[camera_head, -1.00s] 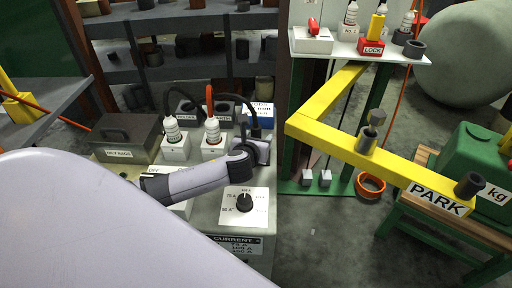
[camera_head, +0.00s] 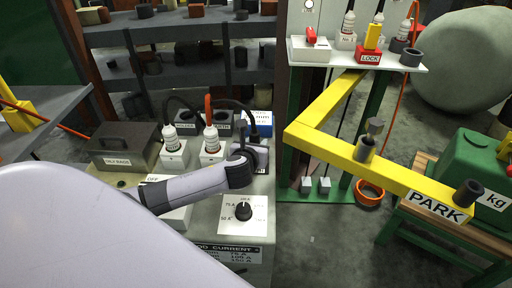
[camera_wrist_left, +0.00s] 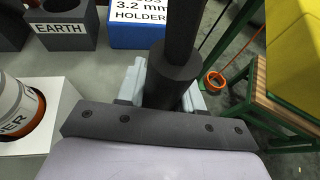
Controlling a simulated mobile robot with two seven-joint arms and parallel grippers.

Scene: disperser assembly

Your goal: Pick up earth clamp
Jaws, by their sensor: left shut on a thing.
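My left gripper (camera_head: 258,152) is above the back right of the grey machine top. In the left wrist view its pale fingers (camera_wrist_left: 160,92) are closed around a dark, upright cylindrical handle, which looks like the earth clamp (camera_wrist_left: 172,88). In the head view its dark top (camera_head: 255,137) shows behind the gripper, with a black cable arching from it to the left. The clamp's lower end is hidden. A dark holder block labelled EARTH (camera_wrist_left: 60,30) stands to the left of the handle, apart from it. My right gripper is not in view.
Two white-bodied connectors (camera_head: 172,150) stand left of the gripper, close by. A blue box (camera_head: 262,120) stands just behind. A dark lidded box (camera_head: 124,140) is at left and a dial (camera_head: 243,210) in front. A yellow beam (camera_head: 400,178) marked PARK extends at right.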

